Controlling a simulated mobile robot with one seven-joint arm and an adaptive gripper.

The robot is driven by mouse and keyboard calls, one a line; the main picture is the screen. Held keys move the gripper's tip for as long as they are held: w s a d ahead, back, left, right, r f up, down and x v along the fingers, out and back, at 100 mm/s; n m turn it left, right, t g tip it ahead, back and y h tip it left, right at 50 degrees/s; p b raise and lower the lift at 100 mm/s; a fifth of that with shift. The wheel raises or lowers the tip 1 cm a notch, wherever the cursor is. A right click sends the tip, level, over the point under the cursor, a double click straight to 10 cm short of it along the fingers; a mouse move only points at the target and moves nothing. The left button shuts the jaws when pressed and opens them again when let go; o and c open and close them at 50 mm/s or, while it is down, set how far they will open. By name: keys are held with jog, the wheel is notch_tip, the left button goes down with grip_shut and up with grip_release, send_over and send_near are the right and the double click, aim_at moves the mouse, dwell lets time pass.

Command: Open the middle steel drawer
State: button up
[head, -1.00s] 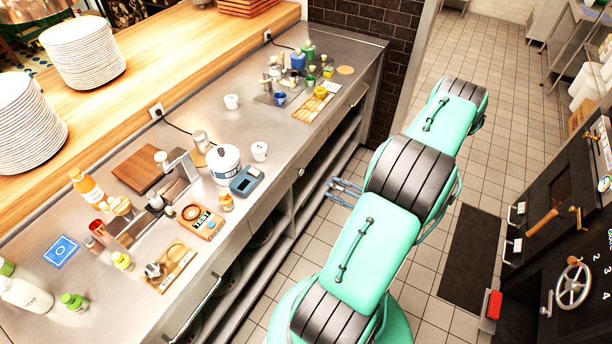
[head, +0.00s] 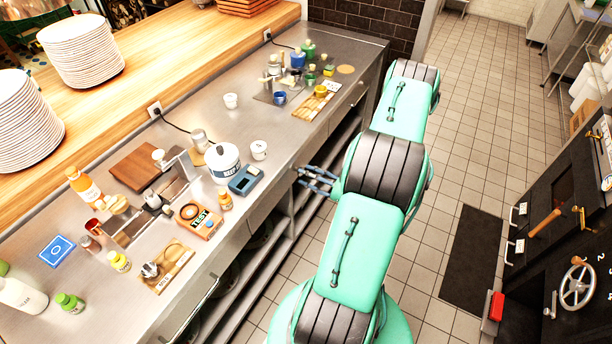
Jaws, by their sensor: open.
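The steel counter has a row of drawer fronts under its top edge. The middle steel drawer (head: 268,207) looks shut, and its handle is hidden or too small to make out near my gripper. My gripper (head: 299,177) is open and empty, with its fingers pointing left at the middle drawer's front. The fingertips look close to the front; I cannot tell whether they touch it. My green arm stands in the aisle to the right of the counter.
A nearer drawer has a bar handle (head: 196,312) at lower left. Open shelves (head: 262,275) lie below the drawers. The countertop holds a white tub (head: 222,163), a blue scale (head: 247,180) and an orange tester (head: 198,221). Tiled floor (head: 445,150) is free right of my arm.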

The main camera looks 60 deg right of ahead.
jog(key=shift+w, duration=0.5)
grip_shut()
jog(key=shift+s, duration=0.1)
